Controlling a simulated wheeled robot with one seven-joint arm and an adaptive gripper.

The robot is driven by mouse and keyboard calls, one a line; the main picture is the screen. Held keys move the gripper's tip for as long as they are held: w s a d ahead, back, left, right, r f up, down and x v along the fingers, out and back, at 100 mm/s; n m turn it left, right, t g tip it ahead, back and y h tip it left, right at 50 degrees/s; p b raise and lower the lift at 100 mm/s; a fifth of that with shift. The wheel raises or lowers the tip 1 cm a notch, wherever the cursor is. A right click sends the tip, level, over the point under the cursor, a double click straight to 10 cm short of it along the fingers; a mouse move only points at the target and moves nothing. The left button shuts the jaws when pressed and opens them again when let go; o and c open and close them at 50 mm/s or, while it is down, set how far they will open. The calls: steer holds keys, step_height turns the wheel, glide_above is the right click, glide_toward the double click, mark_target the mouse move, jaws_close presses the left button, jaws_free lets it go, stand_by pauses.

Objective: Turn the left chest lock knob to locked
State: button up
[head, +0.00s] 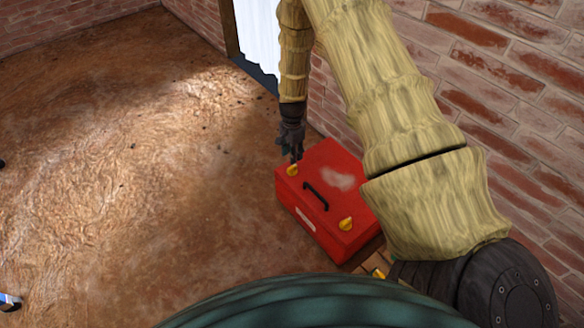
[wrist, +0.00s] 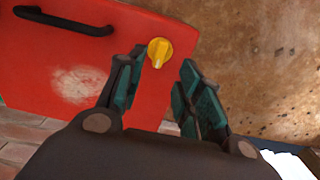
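A red chest (head: 325,190) stands by the brick wall, with a black handle (head: 316,196) on its lid. The left yellow lock knob (head: 292,170) is at the chest's left corner, and it also shows in the wrist view (wrist: 159,52). A second yellow knob (head: 346,224) is at the near right corner. My gripper (head: 293,155) points down over the left knob. In the wrist view its two fingers (wrist: 161,75) are apart, with the knob just beyond the tips and nothing held between them. I cannot tell whether the fingers touch the knob.
A brick wall (head: 510,90) runs close along the right side. A wooden piece with another yellow part (head: 378,273) shows near the chest's front right.

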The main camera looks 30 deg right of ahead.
mark_target(292, 167)
step_height(292, 167, down, 8)
steer(key=shift+r+b, duration=0.1)
steer(key=shift+b, duration=0.85)
jaws_close()
